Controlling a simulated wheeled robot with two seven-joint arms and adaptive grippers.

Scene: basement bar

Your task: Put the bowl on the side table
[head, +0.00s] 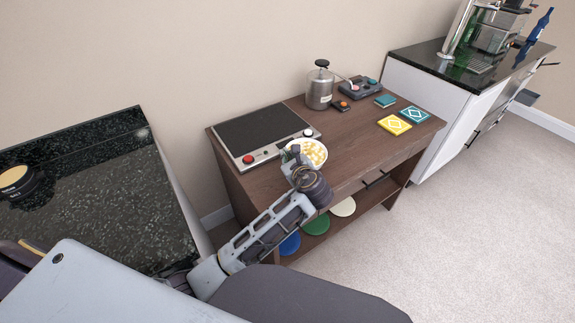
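The bowl (313,153) is white with yellow-and-white pieces in it. My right gripper is not in view.
On the table are a black-topped console (262,132), a metal canister (320,88), a dark controller box (360,88) and yellow (395,124) and teal (415,114) cards. Coloured discs (317,225) lie on the lower shelf. A black counter (110,200) stands left.

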